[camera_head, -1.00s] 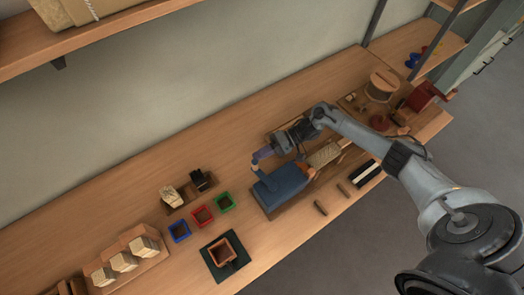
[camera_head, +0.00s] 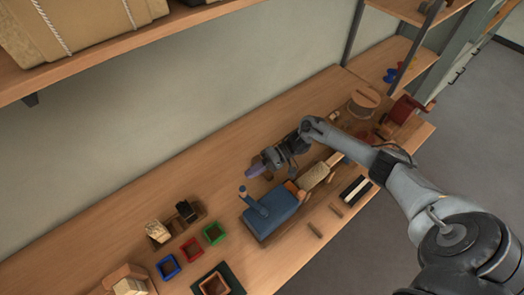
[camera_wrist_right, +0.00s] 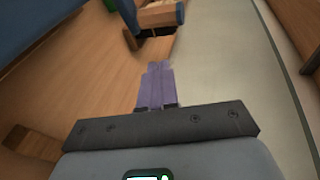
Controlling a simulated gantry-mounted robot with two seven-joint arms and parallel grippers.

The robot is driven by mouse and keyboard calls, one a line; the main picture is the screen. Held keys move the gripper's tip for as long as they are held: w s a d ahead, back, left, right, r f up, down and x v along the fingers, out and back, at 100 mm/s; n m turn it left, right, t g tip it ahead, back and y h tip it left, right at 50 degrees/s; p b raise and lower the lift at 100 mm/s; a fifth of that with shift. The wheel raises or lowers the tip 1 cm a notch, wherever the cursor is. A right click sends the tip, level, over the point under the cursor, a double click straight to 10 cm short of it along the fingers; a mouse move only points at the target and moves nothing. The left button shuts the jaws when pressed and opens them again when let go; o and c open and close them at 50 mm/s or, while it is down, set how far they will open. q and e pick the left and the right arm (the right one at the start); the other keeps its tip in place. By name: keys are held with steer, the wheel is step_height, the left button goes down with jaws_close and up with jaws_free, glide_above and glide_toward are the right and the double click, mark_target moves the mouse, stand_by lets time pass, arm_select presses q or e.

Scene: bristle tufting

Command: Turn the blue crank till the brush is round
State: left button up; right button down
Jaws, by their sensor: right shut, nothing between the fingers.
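The blue machine (camera_head: 276,210) stands on the bench. Its blue crank (camera_head: 252,200) points up and to the left, with a round knob at the end. A pale, oblong block (camera_head: 314,176) lies beside the machine on its right side; I cannot tell whether it is the brush. My right gripper (camera_head: 251,172), with purple fingers, is just beyond the crank knob, apart from it, shut and empty. In the right wrist view its fingers (camera_wrist_right: 157,78) are together, and a blue body (camera_wrist_right: 35,22) fills the top left corner. My left gripper is out of view.
Red (camera_head: 190,248), green (camera_head: 214,233) and blue (camera_head: 168,267) trays sit to the left. A black-and-white strip (camera_head: 355,188) and short rods lie near the front edge. A round wooden piece (camera_head: 364,99) stands at the right.

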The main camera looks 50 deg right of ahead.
steer(key=w+d+r+b, duration=0.3)
steer(key=d+b, duration=0.3)
steer(key=d, duration=0.3)
steer(key=shift+d, duration=0.2)
stand_by(0.3)
